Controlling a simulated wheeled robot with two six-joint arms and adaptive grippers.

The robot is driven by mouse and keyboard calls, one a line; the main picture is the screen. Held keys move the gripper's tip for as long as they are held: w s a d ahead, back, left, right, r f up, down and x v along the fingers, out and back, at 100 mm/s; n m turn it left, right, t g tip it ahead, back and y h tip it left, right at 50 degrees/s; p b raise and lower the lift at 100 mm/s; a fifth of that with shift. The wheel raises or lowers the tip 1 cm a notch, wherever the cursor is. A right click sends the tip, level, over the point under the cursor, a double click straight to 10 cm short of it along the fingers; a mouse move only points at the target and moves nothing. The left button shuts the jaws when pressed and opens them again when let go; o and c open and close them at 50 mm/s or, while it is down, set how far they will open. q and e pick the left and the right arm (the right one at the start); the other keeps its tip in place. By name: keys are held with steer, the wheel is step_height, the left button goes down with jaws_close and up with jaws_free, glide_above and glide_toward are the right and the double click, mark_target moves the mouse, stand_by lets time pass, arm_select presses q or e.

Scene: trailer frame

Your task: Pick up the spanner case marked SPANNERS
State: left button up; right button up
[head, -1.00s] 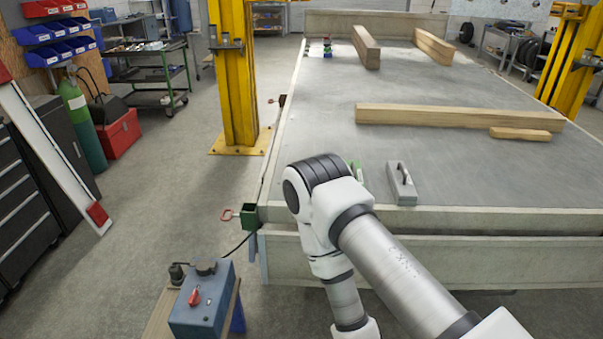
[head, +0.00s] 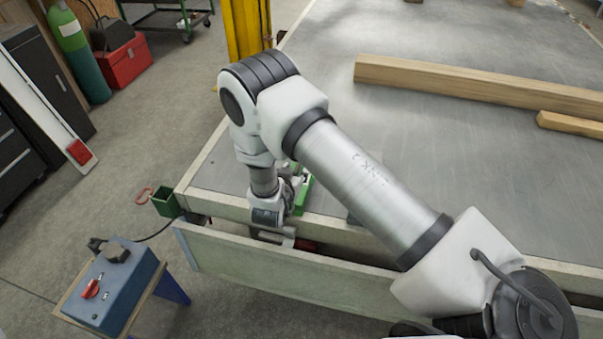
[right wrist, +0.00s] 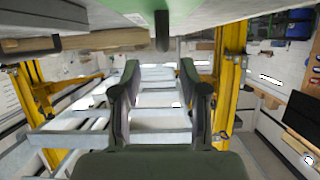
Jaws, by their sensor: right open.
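A green object (head: 302,192), possibly the spanner case, shows partly on the front edge of the trailer bed. My right wrist hides much of it, and no SPANNERS mark can be read. My right gripper (head: 286,238) is low at the bed's front edge, close to this object and partly hidden by my arm. In the right wrist view its two dark fingers (right wrist: 160,70) stand apart with nothing between them. A black rounded piece hangs into the top of that view, ahead of the fingers. My left gripper is out of view.
A long wooden beam (head: 450,82) and a shorter one (head: 570,125) lie on the grey trailer bed (head: 490,170). A blue control box (head: 112,285) stands at the front left. A yellow post (head: 247,28) rises beyond the bed. A small red item (head: 306,245) shows under the bed edge.

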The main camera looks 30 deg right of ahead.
steer(key=x, duration=0.2)
steer(key=p+x, duration=0.1)
steer(key=x, duration=0.2)
steer(key=shift+w+a, duration=0.2)
steer(key=shift+w, duration=0.1)
steer(key=shift+d+f, duration=0.2)
steer(key=shift+d, duration=0.25)
steer(key=shift+a, duration=0.2)
jaws_close()
steer(key=shift+r, duration=0.1)
